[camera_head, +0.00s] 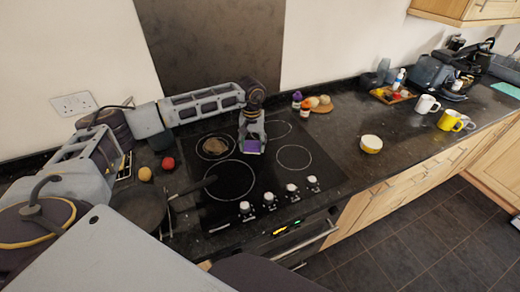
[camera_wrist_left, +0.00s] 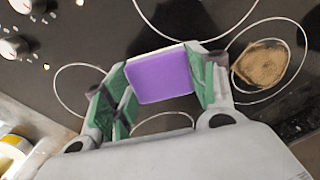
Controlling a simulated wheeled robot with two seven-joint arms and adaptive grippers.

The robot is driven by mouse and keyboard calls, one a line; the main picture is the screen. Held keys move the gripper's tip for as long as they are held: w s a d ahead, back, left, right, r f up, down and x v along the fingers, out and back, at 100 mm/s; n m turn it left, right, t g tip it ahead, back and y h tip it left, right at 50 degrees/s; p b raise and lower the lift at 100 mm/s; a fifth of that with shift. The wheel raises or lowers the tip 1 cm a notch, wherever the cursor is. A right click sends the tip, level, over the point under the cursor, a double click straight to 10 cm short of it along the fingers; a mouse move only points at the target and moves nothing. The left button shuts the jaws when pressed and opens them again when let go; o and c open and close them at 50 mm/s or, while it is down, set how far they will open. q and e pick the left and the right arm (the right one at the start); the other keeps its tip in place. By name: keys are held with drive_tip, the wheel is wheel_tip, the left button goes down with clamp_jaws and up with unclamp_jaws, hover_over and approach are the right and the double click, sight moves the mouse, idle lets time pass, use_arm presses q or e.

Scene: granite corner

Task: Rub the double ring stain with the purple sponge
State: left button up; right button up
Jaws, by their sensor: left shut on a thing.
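The purple sponge (camera_head: 253,147) is held by my left gripper (camera_head: 251,138), low over the middle of the black hob. In the left wrist view the sponge (camera_wrist_left: 160,73) sits between the green finger pads, its purple face showing. Whether it touches the glass is unclear. A brown stain (camera_head: 214,147) lies inside the rear left hob ring, left of the gripper and apart from the sponge. The stain also shows at the right of the left wrist view (camera_wrist_left: 262,65); its double ring shape is not clear. My right gripper is out of view.
A dark pan (camera_head: 138,207) stands left of the hob (camera_head: 266,185), its handle reaching over the glass. A red ball (camera_head: 168,163) and a yellow one (camera_head: 145,174) lie nearby. Knobs line the hob's front.

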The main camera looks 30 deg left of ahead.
use_arm(q)
drive_tip(key=w+a+n, duration=0.3)
drive_tip(key=a+n, duration=2.2)
drive_tip(key=n, duration=0.8)
drive_tip(key=shift+a+r+p, duration=0.2)
drive_tip(key=shift+r+p, duration=0.15)
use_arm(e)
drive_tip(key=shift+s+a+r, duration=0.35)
use_arm(q)
drive_tip(key=shift+w, duration=0.1)
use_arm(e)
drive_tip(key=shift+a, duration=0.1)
use_arm(q)
drive_tip(key=shift+f, duration=0.15)
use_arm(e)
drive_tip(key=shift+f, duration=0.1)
